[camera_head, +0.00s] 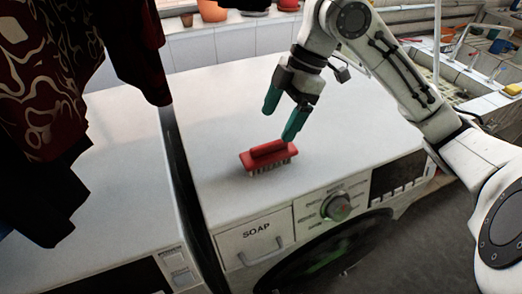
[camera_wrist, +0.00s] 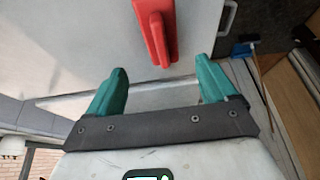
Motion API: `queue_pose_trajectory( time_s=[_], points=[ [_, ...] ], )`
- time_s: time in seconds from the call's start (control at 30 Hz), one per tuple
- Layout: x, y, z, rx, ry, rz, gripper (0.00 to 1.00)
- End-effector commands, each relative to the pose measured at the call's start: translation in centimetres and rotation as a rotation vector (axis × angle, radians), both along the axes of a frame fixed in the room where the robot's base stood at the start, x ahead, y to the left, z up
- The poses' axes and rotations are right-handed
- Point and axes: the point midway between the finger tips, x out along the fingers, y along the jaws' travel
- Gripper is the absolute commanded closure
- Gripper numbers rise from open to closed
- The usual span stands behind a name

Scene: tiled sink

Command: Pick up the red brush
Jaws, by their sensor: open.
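The red brush (camera_head: 268,155) lies on top of the white washing machine (camera_head: 350,125), near its front edge, with its pale bristles facing down. In the wrist view the red brush (camera_wrist: 157,30) shows at the top, beyond the fingertips and roughly midway between them. My gripper (camera_head: 283,117) has green fingers and hangs just above and behind the brush, apart from it. In the wrist view my gripper (camera_wrist: 163,82) has its two fingers wide apart with nothing between them.
A second white machine (camera_head: 110,200) stands to the left across a dark gap. Dark red patterned cloth (camera_head: 70,90) hangs at the upper left. Pots (camera_head: 212,10) stand on the tiled ledge behind. A sink area with a yellow sponge (camera_head: 513,89) is at the right. The machine top around the brush is clear.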

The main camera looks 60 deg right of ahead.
Motion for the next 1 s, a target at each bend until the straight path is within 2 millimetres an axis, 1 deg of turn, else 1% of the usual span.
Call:
queue_pose_trajectory(
  time_s=[0.03,0.1,0.2,0.37,0.53,0.7,0.8,1.0],
  points=[
    [0.1,0.3,-0.9,0.002,0.001,0.001,0.15],
    [0.4,0.6,-1.7,0.002,0.000,0.000,0.15],
    [0.6,1.0,-2.6,0.001,-0.001,0.001,0.15],
    [0.8,1.3,-3.4,0.001,-0.001,0.001,0.15],
    [1.2,2.5,-5.3,0.002,0.000,0.002,0.15],
    [1.6,3.1,-7.2,0.002,-0.001,0.000,0.15],
    [1.7,3.2,-7.7,0.001,-0.001,0.001,0.15],
    [1.7,3.2,-7.7,0.001,-0.001,0.001,0.15]
  ],
)
